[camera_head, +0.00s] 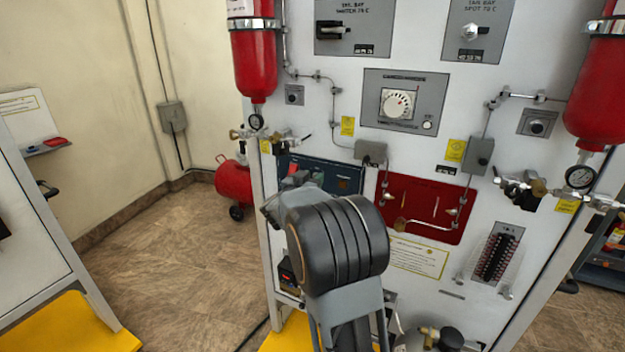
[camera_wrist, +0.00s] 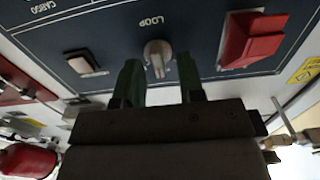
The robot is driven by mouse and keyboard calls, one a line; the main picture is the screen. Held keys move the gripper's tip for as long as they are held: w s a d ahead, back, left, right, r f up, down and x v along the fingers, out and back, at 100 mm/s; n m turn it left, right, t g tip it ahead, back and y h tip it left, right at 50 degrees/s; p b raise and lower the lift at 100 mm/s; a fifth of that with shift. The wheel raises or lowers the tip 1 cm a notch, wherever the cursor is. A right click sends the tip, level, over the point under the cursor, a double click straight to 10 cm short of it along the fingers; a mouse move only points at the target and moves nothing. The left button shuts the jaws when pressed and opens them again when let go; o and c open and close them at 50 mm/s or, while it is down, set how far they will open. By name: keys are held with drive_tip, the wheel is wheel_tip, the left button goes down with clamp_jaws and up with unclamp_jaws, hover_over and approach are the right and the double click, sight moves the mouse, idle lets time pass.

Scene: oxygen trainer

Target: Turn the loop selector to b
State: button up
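The loop selector (camera_wrist: 156,50) is a small light-grey knob on a dark blue panel (camera_wrist: 110,35), by an upside-down LOOP label in the wrist view. Its grip bar runs roughly up and down in that picture; its setting cannot be read. My gripper (camera_wrist: 159,72) is open, its two dark green fingers either side of the knob, with gaps on both sides. No contact shows. In the head view the blue panel (camera_head: 346,179) is partly behind my arm, which hides the knob and my fingertips.
In the wrist view a red guarded switch (camera_wrist: 250,40) is right of the knob and a pale rocker switch (camera_wrist: 86,64) left. In the head view a red panel (camera_head: 425,195) lies right of the blue one, and a red cylinder (camera_head: 254,62) hangs above left.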

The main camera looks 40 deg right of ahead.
clamp_jaws()
drive_tip(key=shift+m+b, duration=0.3)
drive_tip(key=shift+b, duration=0.05)
drive_tip(key=shift+s+d+f+m+b, duration=0.1)
drive_tip(key=shift+s+m+b, duration=0.05)
drive_tip(key=shift+m+b, duration=1.65)
drive_tip(key=shift+s+m+b, duration=0.1)
drive_tip(key=shift+m+b, duration=1.2)
drive_tip(key=shift+m, duration=1)
unclamp_jaws()
